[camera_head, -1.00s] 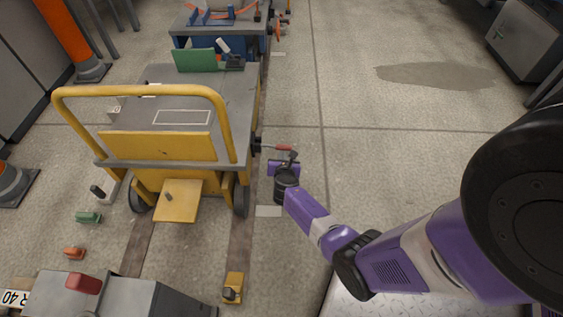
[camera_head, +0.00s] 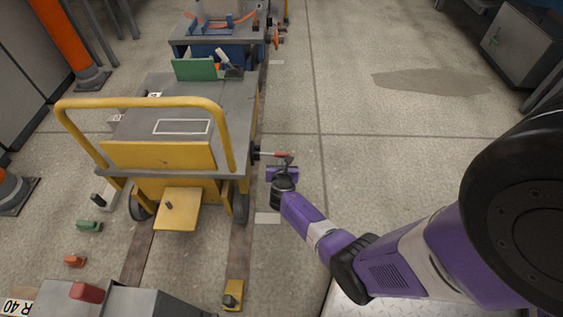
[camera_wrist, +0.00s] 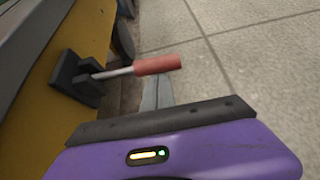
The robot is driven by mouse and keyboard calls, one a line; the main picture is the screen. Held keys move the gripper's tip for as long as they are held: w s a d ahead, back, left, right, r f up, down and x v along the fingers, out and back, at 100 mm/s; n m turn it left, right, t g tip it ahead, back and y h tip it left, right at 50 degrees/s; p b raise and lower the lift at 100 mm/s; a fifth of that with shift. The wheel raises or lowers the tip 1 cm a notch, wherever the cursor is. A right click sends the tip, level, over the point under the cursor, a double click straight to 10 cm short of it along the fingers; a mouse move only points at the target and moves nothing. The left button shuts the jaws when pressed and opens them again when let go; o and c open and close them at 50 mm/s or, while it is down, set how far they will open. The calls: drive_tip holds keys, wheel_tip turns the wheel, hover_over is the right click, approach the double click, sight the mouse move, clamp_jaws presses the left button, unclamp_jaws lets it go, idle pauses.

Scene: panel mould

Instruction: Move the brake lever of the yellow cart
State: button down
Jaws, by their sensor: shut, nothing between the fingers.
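The yellow cart (camera_head: 160,155) stands on floor rails at the left of the head view, with a yellow push handle and a grey deck. Its brake lever (camera_head: 274,154) is a metal rod with a red grip, sticking out to the right from a dark bracket on the cart's side. In the wrist view the lever (camera_wrist: 156,65) lies roughly level, its bracket (camera_wrist: 78,78) on the yellow side. My gripper (camera_head: 287,160) is shut and empty, right by the red grip's outer end. In the wrist view a grey finger (camera_wrist: 158,92) shows just below the grip; whether they touch is unclear.
A blue cart (camera_head: 215,45) stands beyond the yellow one on the same rails. A yellow block (camera_head: 233,294) sits on the near right rail. Small green (camera_head: 89,226) and orange (camera_head: 75,261) pieces lie on the left floor.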

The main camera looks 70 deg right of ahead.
sight(280, 153)
drive_tip(key=shift+w+r+n+g+h+p, duration=0.1)
drive_tip(key=shift+r+n+g+h+p, duration=0.35)
drive_tip(key=shift+r+p, duration=0.95)
wheel_tip(280, 153, up, 2)
drive_tip(key=shift+w+n+g+h+p, duration=0.15)
drive_tip(key=shift+n+g+h+p, duration=0.1)
drive_tip(key=shift+n+g+p, duration=0.7)
drive_tip(key=shift+r, duration=0.2)
drive_tip(key=shift+w+r+p, duration=0.1)
drive_tip(key=shift+r+p, duration=0.2)
drive_tip(key=shift+p, duration=0.3)
drive_tip(key=shift+a, duration=0.1)
